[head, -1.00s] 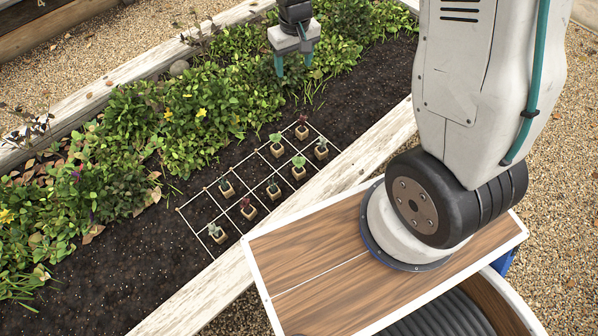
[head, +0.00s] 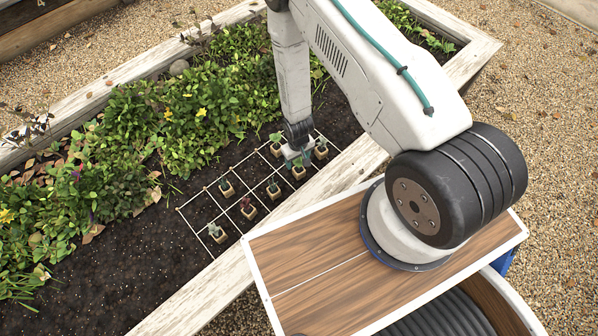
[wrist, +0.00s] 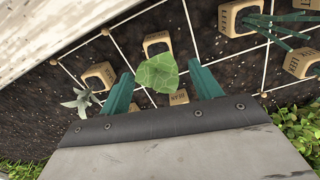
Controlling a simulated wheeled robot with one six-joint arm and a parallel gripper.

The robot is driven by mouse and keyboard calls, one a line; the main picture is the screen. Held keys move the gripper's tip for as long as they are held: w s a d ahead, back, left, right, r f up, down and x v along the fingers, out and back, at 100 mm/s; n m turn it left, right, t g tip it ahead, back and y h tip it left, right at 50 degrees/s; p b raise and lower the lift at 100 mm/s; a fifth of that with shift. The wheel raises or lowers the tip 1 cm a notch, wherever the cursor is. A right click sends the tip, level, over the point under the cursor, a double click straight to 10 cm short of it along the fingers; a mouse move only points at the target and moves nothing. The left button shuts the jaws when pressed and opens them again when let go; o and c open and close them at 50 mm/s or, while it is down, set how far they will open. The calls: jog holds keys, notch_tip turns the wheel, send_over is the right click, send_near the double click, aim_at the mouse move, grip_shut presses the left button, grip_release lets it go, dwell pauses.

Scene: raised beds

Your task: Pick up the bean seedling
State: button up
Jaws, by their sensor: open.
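The bean seedling shows in the wrist view as a broad pale-green leaf (wrist: 157,72) above a small tan pot whose label seems to read BEAN (wrist: 180,97). My gripper (wrist: 165,80) is open, with one teal finger on each side of the leaf. No contact with the leaf is visible. In the head view, my gripper (head: 298,160) is low over the planting grid, right above a tan pot (head: 299,173).
Several other potted seedlings stand close by in the white string grid, including a grey-leaved one (wrist: 82,101) and a spiky one labelled LEEK (wrist: 300,62). Dense foliage (head: 130,140) lies left of the grid. The bed's pale wooden edge (head: 215,290) runs along the near side.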

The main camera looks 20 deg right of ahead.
aim_at(299, 169)
jog(key=f, duration=0.8)
jog(key=shift+s+f, duration=0.25)
jog(key=shift+s, duration=0.05)
jog(key=c, duration=1.1)
